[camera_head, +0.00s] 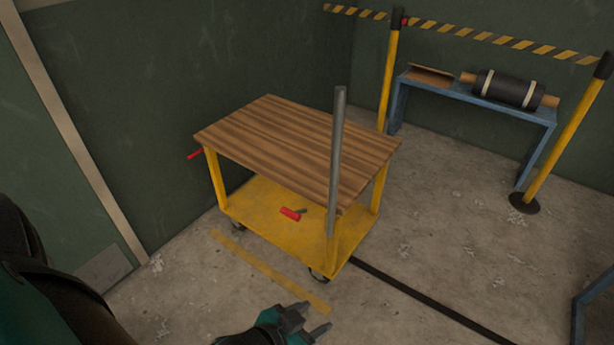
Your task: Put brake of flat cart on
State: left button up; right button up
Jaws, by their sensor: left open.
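The flat cart (290,140) stands in the middle of the head view, with a striped wooden top, yellow legs, a yellow lower deck and dark wheels. A red-handled lever (290,213) shows at its near side, in front of the lower deck. Another red handle (195,153) sticks out at its left end. I cannot tell which of the two is the brake. A grey upright bar (337,160) rises at the near right corner. My left gripper (314,317) is open and empty, low at the bottom edge, nearer than the cart and apart from it. My right gripper is out of view.
A yellow strip (268,270) lies on the floor before the cart, and a dark strip (430,300) runs right from it. Yellow barrier posts (390,70) with striped tape guard a blue bench (470,98) holding a dark roll (508,88). The floor at right is mostly clear.

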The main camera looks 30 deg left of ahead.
aim_at(294, 215)
jog(key=u, duration=1.25)
